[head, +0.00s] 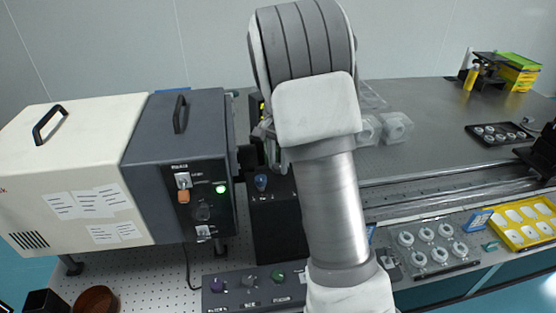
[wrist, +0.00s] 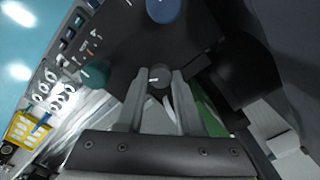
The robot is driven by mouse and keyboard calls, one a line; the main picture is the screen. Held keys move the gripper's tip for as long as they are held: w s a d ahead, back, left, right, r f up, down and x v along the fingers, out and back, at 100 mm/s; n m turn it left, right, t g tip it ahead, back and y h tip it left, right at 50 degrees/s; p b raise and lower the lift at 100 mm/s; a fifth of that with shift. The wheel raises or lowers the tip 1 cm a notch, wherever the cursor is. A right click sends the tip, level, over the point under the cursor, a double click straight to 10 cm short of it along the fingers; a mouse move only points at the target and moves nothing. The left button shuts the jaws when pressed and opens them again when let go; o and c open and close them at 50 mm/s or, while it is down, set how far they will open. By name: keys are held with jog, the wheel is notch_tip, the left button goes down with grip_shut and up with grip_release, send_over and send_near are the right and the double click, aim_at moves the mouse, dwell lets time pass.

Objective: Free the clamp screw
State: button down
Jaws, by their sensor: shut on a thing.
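My gripper (wrist: 158,84) shows in the wrist view with its two fingers on either side of a small dark grey round knob (wrist: 159,75) with a pale mark. It is shut on this knob, which sits on a dark body. I cannot read any label that names it the clamp screw. A blue knob (wrist: 164,9) lies above it and a teal knob (wrist: 95,74) to its left. In the head view my arm hides the gripper's fingertips and the grey knob. A blue knob (head: 261,181) shows there on a black block (head: 277,224) left of my arm.
A dark housing (head: 196,165) with a green light stands left of my arm. A control panel (head: 233,304) with several knobs lies in front. Ring parts (head: 426,232) and a yellow tray (head: 500,243) are at the right. The back of the table (head: 440,105) has free room.

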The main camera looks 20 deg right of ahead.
jog(key=shift+m+p, duration=0.5)
jog(key=shift+m, duration=1.8)
jog(key=c, duration=0.5)
grip_release()
jog(key=shift+c, duration=0.2)
notch_tip(320, 180, up, 18)
jog(key=shift+f, duration=0.25)
jog(key=shift+s, duration=0.1)
